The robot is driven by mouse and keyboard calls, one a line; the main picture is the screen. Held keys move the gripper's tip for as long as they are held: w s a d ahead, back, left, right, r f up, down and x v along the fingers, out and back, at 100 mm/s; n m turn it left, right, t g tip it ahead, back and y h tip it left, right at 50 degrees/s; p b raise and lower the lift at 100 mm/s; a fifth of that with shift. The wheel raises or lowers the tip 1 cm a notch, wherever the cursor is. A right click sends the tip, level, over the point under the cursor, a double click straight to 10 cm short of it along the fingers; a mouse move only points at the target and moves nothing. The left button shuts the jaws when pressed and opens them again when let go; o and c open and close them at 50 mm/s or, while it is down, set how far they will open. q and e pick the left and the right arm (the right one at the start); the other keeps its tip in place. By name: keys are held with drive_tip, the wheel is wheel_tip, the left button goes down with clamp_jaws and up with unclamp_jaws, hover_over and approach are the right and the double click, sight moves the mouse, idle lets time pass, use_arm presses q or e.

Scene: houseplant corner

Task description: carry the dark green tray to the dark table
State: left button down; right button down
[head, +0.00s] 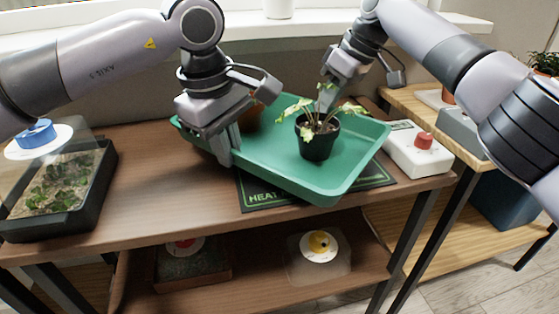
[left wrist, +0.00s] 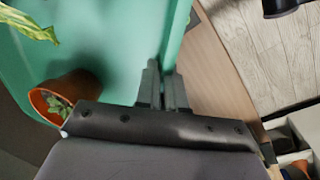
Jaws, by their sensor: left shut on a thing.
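The green tray (head: 275,178) is over the dark brown table (head: 150,190), set askew above a black heat mat (head: 262,196). I cannot tell whether it touches the mat. A black pot with a leafy plant (head: 317,140) stands upright in the tray. A terracotta pot (head: 251,118) is also in it, partly hidden by my left gripper. My left gripper (head: 225,155) is shut on the tray's left rim; the left wrist view shows the rim (left wrist: 178,35) between its fingers. My right gripper (head: 327,97) is behind the plant, by the tray's far side; leaves hide its fingertips.
A planted box with a clear cover (head: 60,190) stands on the table's left end. A white device with a red knob (head: 420,148) is close to the tray's right. A light wood table (head: 415,101) adjoins at right. The window sill is behind.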

drive_tip(key=shift+f, duration=0.1)
